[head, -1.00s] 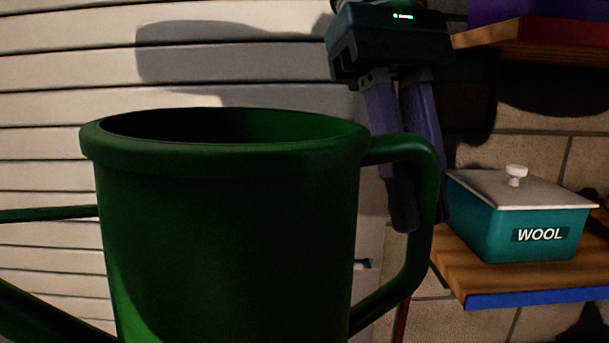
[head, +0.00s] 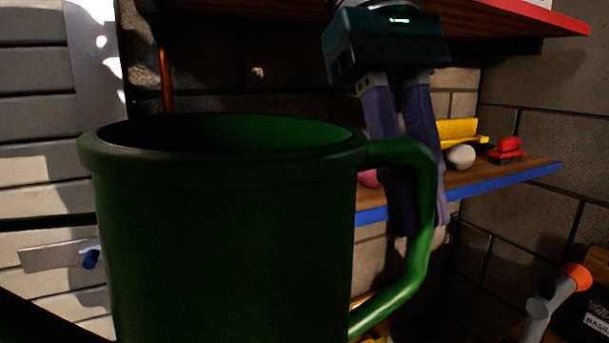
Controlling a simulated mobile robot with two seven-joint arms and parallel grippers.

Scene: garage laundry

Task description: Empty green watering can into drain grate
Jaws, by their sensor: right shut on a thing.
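The green watering can (head: 230,240) fills the left and middle of the head view, close to the camera and upright. Its wide top opening shows only dark green inner wall; any water inside is hidden. Its handle (head: 425,210) is on the right side, and a thin bar and the spout run out of view at the left. My right gripper (head: 408,220) comes down from above, and its purple fingers are shut on the handle. My left gripper is not in view. The drain grate is not in view.
A wooden shelf with a blue edge (head: 520,176) stands behind the can, holding yellow, white and red items. A red-edged shelf (head: 510,14) is above. An orange-tipped grey object (head: 555,295) is at lower right. A slatted white door (head: 35,140) is at left.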

